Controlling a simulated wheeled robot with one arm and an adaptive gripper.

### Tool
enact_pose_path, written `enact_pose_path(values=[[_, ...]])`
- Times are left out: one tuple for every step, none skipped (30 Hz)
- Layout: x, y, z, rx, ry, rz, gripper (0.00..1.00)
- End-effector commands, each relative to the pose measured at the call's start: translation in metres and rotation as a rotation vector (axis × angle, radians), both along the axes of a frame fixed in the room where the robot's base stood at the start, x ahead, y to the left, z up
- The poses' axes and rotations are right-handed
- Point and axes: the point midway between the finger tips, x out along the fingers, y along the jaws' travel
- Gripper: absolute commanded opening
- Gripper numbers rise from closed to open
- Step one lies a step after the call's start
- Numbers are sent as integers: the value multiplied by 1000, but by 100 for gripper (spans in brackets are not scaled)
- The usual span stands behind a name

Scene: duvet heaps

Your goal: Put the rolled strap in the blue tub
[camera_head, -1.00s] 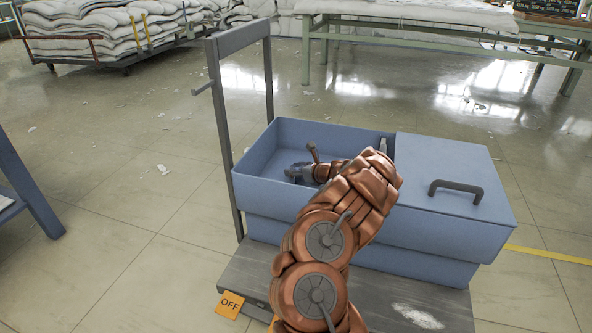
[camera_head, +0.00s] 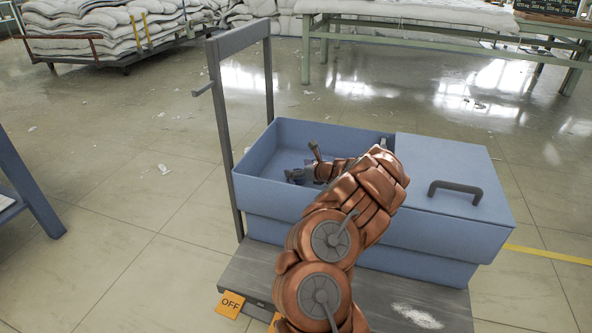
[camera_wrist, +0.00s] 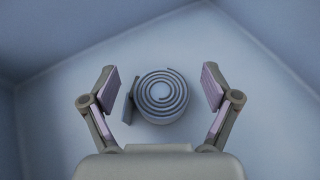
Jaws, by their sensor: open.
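The blue tub (camera_head: 255,171) stands on a grey platform, its left part open and its right part lidded. My gripper (camera_head: 298,176) is down inside the open part. In the wrist view my gripper (camera_wrist: 160,90) is open, one finger on each side of the rolled strap (camera_wrist: 161,96). The strap is a grey spiral coil with a short flat end at its left, seen against the tub's pale blue floor. Gaps show between both fingers and the strap. It appears to lie on the floor inside the tub. I cannot make the strap out in the head view.
The tub's walls rise around my gripper; a corner shows in the wrist view. The lid (camera_head: 448,178) has a dark handle (camera_head: 456,190). A grey upright frame (camera_head: 223,130) stands at the platform's left. The platform (camera_head: 390,297) has an orange OFF tag (camera_head: 230,304).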

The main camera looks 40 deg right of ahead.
Motion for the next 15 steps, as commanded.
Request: enact_pose_path(values=[[-9, -2, 9, 3, -4, -6, 88], [-14, -2, 12, 1, -6, -6, 88], [-20, -1, 17, 0, -8, -6, 88], [-26, -1, 19, 0, -8, -6, 88], [-32, -1, 21, 2, -7, -5, 88], [-39, 1, 23, 3, -6, -2, 88], [-44, 1, 25, 4, -7, -3, 88], [-49, 2, 28, 2, -7, -1, 88], [-56, 1, 29, 2, -7, -3, 88], [-61, 1, 31, 1, -6, -4, 88], [-65, 1, 33, 0, -7, -4, 88], [-70, 2, 36, 1, -8, -4, 88], [-74, 3, 38, 0, -8, -1, 88], [-77, 3, 39, 0, -7, -1, 88], [-82, 3, 40, 1, -6, -2, 88]])
